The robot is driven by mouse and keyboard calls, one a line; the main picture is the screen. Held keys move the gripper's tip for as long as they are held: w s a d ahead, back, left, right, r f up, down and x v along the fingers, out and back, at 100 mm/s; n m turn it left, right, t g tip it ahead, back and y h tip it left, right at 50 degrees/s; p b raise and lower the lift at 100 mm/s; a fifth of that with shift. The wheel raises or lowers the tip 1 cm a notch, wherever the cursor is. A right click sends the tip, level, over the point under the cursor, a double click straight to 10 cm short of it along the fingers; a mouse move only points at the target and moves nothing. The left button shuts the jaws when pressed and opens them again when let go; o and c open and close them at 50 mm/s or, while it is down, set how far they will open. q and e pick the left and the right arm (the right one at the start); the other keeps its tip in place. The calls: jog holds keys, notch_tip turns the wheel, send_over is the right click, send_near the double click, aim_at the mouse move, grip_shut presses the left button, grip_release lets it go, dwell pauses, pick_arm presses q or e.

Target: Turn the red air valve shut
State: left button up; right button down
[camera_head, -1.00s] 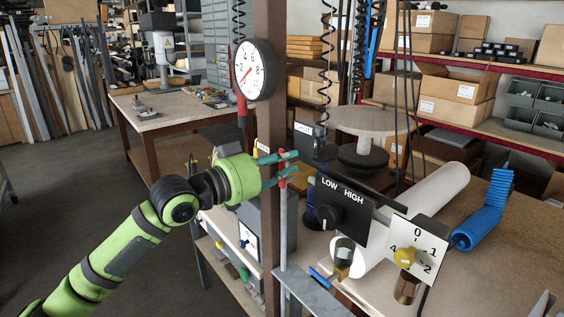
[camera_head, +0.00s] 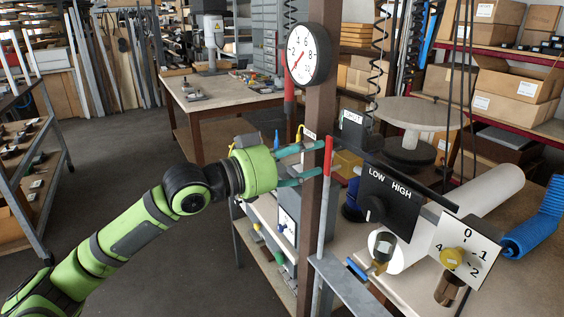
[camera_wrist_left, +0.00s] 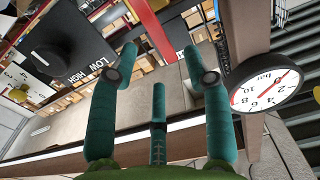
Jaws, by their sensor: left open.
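The red air valve shows as a narrow red lever (camera_head: 328,157) at the top of a thin grey upright pipe (camera_head: 321,232), beside the brown post. The lever stands upright, in line with the pipe. My left gripper (camera_head: 319,158) comes in from the left across the post, its teal fingers apart and its tips at the lever. In the left wrist view the red bar (camera_wrist_left: 151,28) slants between and beyond the spread fingertips (camera_wrist_left: 158,68). Nothing is clasped; whether a finger touches the lever I cannot tell. My right gripper is out of view.
A round pressure gauge (camera_head: 308,54) hangs on the brown post (camera_head: 320,112) above the gripper. A black LOW/HIGH panel (camera_head: 398,195) and a white numbered dial plate (camera_head: 465,243) stand just to the right. Open floor (camera_head: 120,150) lies left.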

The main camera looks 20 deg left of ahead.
pick_arm(q)
jog(key=v, duration=0.6)
jog(key=shift+s, duration=0.2)
